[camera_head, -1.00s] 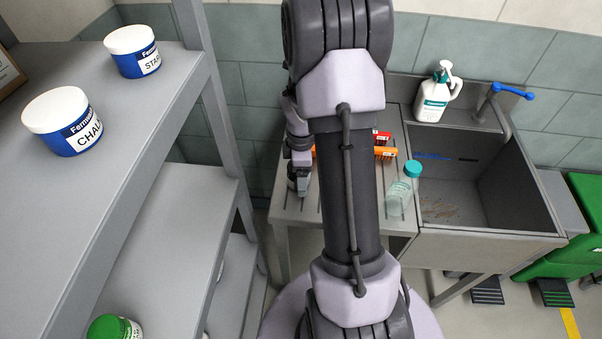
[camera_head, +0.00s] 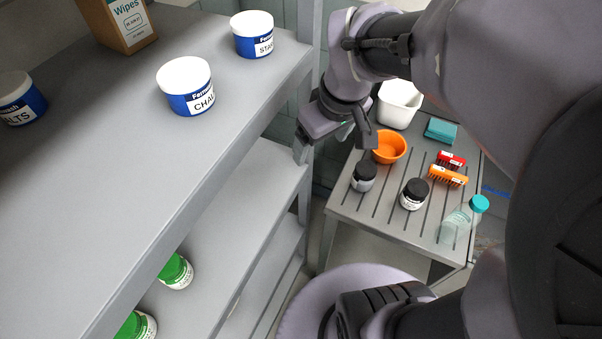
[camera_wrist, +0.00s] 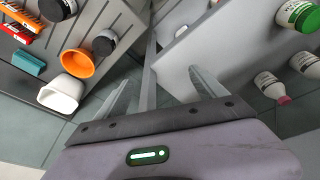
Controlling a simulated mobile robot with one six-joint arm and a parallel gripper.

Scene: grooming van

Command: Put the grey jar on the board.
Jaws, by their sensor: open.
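The grey jar (camera_head: 364,178) with a black lid stands upright on the grooved grey board (camera_head: 345,206), near its left edge. It also shows in the wrist view (camera_wrist: 104,42), left of the fingers. A second black-lidded jar (camera_head: 413,195), with a white label, stands to its right on the board. My gripper (camera_head: 332,143) is open and empty. It is apart from the grey jar, up and to its left in the head view, beside the shelf edge. Both fingers show in the wrist view (camera_wrist: 160,80) with nothing between them.
The board also holds an orange bowl (camera_head: 389,147), a white container (camera_head: 398,104), a teal block (camera_head: 440,130), red (camera_head: 451,160) and orange (camera_head: 448,176) brushes and a clear bottle (camera_head: 456,226). A grey shelf unit (camera_head: 130,190) with blue and green-lidded jars stands left.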

